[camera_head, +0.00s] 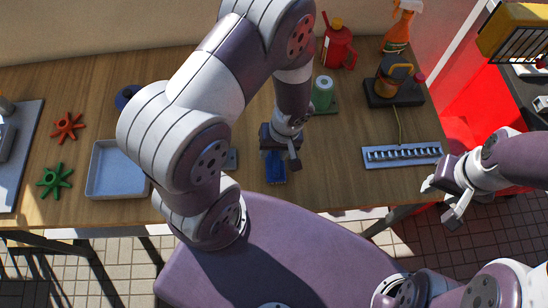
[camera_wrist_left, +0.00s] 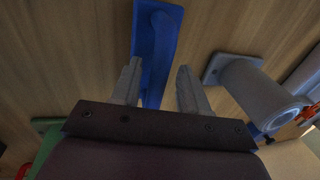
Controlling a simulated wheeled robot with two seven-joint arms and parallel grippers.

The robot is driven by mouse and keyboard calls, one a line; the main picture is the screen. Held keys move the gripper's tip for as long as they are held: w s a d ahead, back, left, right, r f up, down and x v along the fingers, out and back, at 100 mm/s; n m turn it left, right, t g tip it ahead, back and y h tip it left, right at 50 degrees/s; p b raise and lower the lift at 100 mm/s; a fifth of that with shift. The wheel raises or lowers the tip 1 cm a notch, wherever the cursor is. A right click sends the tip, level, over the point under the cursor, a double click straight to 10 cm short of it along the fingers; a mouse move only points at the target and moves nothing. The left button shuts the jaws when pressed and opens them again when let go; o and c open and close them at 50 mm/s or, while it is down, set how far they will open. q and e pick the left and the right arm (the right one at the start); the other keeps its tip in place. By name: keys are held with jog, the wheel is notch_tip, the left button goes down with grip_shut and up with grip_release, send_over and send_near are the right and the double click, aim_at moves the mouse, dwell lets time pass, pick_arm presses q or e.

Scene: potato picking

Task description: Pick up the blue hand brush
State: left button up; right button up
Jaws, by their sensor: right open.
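The blue hand brush (camera_head: 276,171) lies on the wooden table near its front edge, under my left gripper (camera_head: 285,146). The gripper and wrist hide part of it in the head view. In the left wrist view the brush (camera_wrist_left: 158,35) runs back between the two fingers of my left gripper (camera_wrist_left: 160,68). The fingers are apart, with a clear gap to the right finger; I cannot tell whether the left finger touches the brush. My right gripper (camera_head: 447,200) is open and empty, off the table's front right corner.
A light blue tray (camera_head: 117,191), a green star knob (camera_head: 54,181) and a red one (camera_head: 68,127) lie at left. A grey strip with a row of slots (camera_head: 402,154) lies at right. A green cylinder (camera_head: 322,93), red can (camera_head: 338,48) and spray bottle (camera_head: 398,33) stand behind.

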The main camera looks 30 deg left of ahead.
pick_arm(q)
jog(key=shift+w, duration=0.15)
jog(key=c, duration=0.5)
jog(key=shift+w, duration=0.15)
grip_shut()
jog(key=shift+d, duration=0.1)
pick_arm(e)
jog(key=shift+w+d, duration=0.1)
jog(key=shift+w, duration=0.15)
jog(key=shift+s, duration=0.1)
pick_arm(q)
jog(key=shift+r, duration=0.5)
notch_tip(320, 180, up, 3)
jog(key=shift+f, duration=0.2)
jog(key=w+d+r+b, duration=0.3)
jog(key=d+r, duration=0.4)
jog(key=d, duration=0.4)
jog(key=shift+w+r, duration=0.2)
jog(key=shift+w, duration=0.05)
pick_arm(e)
notch_tip(320, 180, down, 3)
